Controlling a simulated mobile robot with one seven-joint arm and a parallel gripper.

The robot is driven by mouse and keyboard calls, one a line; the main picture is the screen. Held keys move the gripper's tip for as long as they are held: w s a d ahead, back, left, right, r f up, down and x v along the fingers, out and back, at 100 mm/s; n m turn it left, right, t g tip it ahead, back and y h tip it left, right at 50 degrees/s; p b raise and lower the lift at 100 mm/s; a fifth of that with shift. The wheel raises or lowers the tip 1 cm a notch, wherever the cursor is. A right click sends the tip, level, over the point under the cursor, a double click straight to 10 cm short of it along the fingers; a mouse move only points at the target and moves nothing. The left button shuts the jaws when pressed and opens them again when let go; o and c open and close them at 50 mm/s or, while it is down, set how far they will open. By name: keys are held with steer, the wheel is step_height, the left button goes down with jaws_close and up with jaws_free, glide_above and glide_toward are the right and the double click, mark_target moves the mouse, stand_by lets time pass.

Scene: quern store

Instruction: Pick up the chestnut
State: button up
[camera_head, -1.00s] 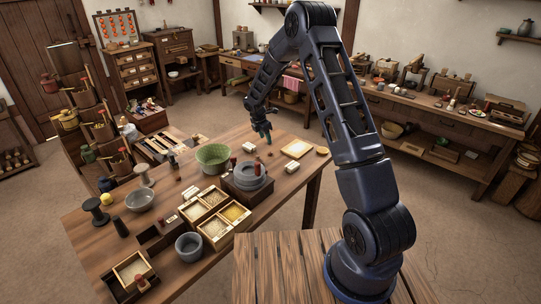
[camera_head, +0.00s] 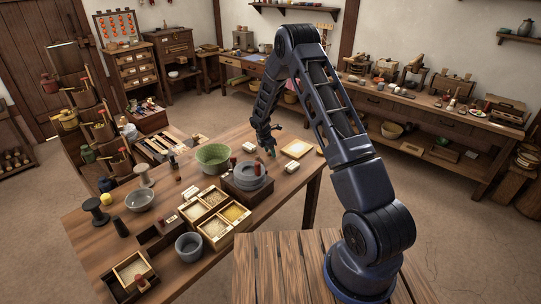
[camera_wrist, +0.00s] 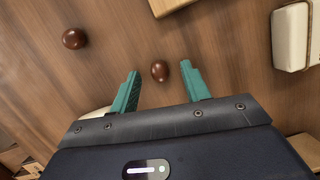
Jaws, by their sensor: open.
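I cannot tell how high the fingertips are above the table. In the head view my gripper (camera_head: 271,150) is over the far part of the table; the chestnut there is too small to make out.
A grey stone quern (camera_head: 249,177) and a green bowl (camera_head: 212,157) stand near my gripper. A pale block (camera_wrist: 291,37) is on the right in the wrist view. A divided wooden box (camera_head: 208,211) and a grey bowl (camera_head: 140,200) stand farther left.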

jaws_close()
steer(key=shift+r, duration=0.1)
stand_by(0.3)
step_height(320, 180, up, 20)
stand_by(0.5)
